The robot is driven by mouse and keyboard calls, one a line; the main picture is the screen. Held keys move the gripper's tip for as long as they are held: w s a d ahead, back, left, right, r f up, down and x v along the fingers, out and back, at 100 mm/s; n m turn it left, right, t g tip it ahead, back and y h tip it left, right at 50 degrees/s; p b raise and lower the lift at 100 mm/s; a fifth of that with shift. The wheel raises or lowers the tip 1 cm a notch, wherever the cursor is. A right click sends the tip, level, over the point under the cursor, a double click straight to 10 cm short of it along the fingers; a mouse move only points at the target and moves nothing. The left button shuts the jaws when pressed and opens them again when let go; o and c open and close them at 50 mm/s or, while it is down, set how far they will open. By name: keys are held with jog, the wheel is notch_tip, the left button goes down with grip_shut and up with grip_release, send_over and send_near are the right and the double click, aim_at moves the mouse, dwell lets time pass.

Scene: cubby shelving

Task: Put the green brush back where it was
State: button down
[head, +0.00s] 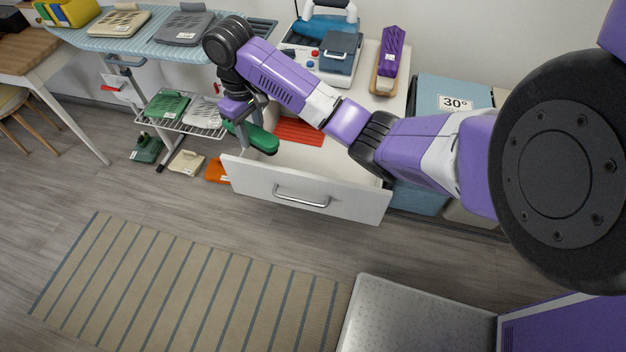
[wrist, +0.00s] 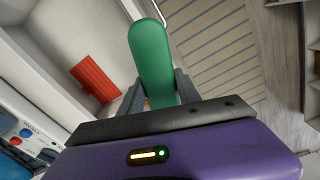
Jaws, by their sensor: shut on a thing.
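My gripper (wrist: 160,101) is shut on the green brush (wrist: 150,55), which sticks out beyond the fingers in the wrist view. In the head view the brush (head: 262,140) is held at the left end of the open white drawer (head: 300,190), over or near its left wall. The exact height above the drawer cannot be told. Inside the drawer a red ribbed piece (head: 300,131) lies on the floor, and it also shows in the wrist view (wrist: 95,80). My arm hides part of the drawer's inside.
An ironing board (head: 130,42) and a wire rack (head: 185,127) with folded cloths stand left of the drawer. A purple iron-like thing (head: 392,55) and a blue-grey appliance (head: 335,60) stand on the cabinet top. A blue bin (head: 440,95) is at right. The floor before the drawer is clear, with a striped mat (head: 190,285).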

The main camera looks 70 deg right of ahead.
jog(key=s+d+f+n, duration=0.3)
jog(key=s+d+f, duration=0.3)
jog(key=s+d, duration=0.5)
jog(key=shift+s+d+f+n+b, duration=0.2)
jog(key=shift+s+d+n+b, duration=0.15)
jog(key=shift+s, duration=0.25)
notch_tip(320, 180, down, 20)
jog(key=b, duration=0.4)
jog(key=shift+b, duration=0.3)
jog(key=shift+f, duration=0.1)
jog(key=c, duration=0.8)
grip_release()
jog(key=shift+c, duration=0.2)
notch_tip(320, 180, up, 12)
jog(key=p, duration=0.1)
